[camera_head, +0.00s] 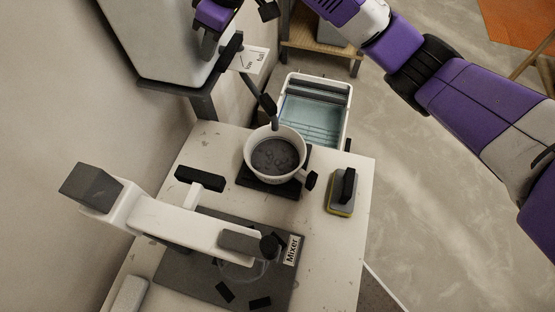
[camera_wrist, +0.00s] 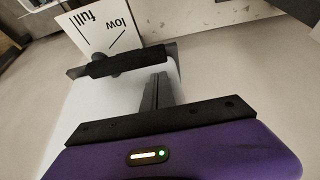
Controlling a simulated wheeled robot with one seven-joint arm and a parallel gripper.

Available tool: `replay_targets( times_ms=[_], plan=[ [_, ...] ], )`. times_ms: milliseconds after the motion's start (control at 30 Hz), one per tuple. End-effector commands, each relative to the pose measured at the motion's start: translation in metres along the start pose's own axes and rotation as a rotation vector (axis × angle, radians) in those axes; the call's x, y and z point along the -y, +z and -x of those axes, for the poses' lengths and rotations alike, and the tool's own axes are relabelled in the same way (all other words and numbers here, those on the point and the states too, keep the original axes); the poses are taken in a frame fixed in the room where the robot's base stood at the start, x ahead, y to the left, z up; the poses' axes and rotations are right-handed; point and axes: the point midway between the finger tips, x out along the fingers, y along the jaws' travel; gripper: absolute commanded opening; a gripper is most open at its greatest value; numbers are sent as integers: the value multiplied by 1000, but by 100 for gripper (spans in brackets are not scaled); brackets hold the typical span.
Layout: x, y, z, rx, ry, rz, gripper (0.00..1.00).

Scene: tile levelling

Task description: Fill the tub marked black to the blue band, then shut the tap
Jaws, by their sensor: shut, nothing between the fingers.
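A white tub (camera_head: 247,150) with dark grey contents stands on a black pad under the tap's spout (camera_head: 268,105). I cannot make out a black marking or a blue band on it, and no stream shows clearly. The tap's black handle (camera_head: 231,49) is beside the white tank (camera_head: 155,35); a black bar, seemingly this handle, shows in the wrist view (camera_wrist: 125,63). My gripper (camera_head: 207,43) is at the tank, close to the handle, partly cut off by the top edge. Its fingers (camera_wrist: 157,92) are shut and empty, just short of the bar.
A "low/full" card (camera_head: 253,60) is by the tap. A white bin (camera_head: 345,98) with pale blue inside stands behind the worktop (camera_head: 345,235). A sponge-like block (camera_head: 342,192) lies right of the tub. A mixer (camera_head: 165,215) fills the front left. Open floor lies right.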

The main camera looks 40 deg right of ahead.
Motion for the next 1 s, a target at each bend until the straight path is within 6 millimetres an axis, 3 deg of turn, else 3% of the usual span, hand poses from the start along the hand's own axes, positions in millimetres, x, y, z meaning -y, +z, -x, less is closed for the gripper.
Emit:
replay_targets(
  times_ms=[1000],
  plan=[
    [0,15,-30,2,-1,-1,0]
  ],
)
